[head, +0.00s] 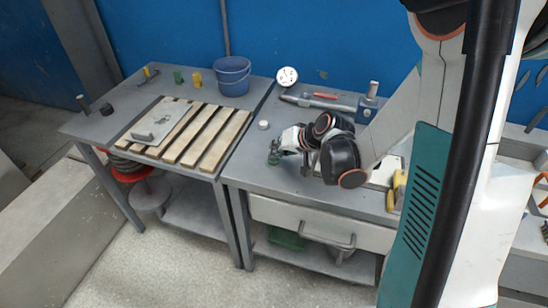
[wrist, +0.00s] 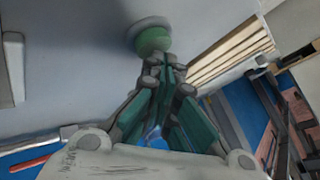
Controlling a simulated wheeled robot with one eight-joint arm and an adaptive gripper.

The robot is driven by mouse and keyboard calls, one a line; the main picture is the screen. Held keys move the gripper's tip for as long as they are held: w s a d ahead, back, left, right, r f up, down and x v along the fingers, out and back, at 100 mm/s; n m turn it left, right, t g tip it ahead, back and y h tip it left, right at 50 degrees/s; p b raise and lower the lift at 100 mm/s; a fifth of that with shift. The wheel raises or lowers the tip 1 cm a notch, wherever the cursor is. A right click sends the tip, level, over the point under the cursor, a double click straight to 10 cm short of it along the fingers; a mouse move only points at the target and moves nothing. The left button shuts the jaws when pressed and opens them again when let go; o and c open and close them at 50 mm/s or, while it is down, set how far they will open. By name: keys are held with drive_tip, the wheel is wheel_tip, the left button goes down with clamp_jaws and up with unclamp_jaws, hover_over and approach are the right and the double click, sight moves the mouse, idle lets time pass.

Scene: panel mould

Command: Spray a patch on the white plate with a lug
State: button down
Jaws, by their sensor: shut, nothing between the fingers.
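The white plate (head: 168,124) lies on the wooden slats of the left table in the head view. A small raised lug (head: 143,136) shows on it near its front left. My gripper (head: 274,157) is low over the left part of the right table, to the right of the slats. In the wrist view my gripper (wrist: 172,66) has its green-lined fingers closed together and empty. A green rounded object (wrist: 153,40) with a grey rim shows just beyond the fingertips; I cannot tell if they touch. I cannot pick out a sprayer for certain.
The wooden slats (head: 215,154) also show in the wrist view (wrist: 228,53). A blue bucket (head: 233,84) and green and yellow pieces stand behind them. A white dial (head: 287,76), a red-handled tool (head: 325,96) and a small round piece (head: 263,125) are on the right table.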

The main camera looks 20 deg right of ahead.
drive_tip(key=shift+r, duration=0.2)
drive_tip(key=shift+r+p, duration=2.2)
drive_tip(key=shift+r, duration=0.8)
